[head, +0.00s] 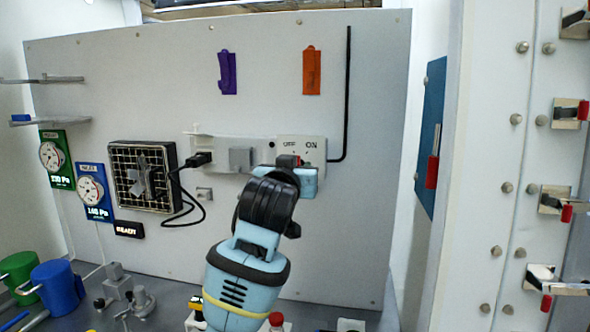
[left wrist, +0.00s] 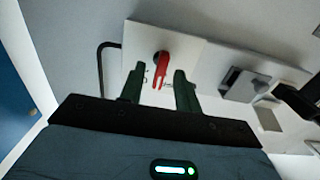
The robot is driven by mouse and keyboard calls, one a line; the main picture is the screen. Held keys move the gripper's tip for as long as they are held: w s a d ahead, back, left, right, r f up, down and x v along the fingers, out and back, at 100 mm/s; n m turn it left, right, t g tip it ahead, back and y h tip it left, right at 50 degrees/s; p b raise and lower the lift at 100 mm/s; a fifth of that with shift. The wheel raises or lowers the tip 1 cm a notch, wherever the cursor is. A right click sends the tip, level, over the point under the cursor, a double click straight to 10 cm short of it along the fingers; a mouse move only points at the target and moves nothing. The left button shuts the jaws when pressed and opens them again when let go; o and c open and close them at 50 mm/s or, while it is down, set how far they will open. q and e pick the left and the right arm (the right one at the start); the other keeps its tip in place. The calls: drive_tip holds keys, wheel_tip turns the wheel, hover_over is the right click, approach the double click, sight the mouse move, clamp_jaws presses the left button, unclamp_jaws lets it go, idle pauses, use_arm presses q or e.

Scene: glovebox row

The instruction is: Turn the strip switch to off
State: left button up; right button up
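The strip switch is a light plate (head: 316,150) with OFF and ON labels, on the right end of the strip (head: 225,143) on the grey back panel. Its red lever (head: 289,160) is mostly hidden by my gripper in the head view. My left gripper (head: 305,174) is right in front of the switch. In the left wrist view, the red lever (left wrist: 161,68) stands out from the plate (left wrist: 136,42), and the two dark green fingers of my gripper (left wrist: 160,82) are apart, one on each side, with gaps. Which label the lever points to cannot be told. My right gripper is not in view.
A black plug (head: 202,158) with a cable sits in the strip, left of a grey block (head: 241,158). A square fan grille (head: 143,176) and gauges (head: 92,190) are further left. A black bent rod (head: 347,95) runs just right of the switch.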

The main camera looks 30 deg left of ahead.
use_arm(q)
drive_tip(key=v, duration=0.8)
drive_tip(key=shift+w, duration=0.1)
idle(0.6)
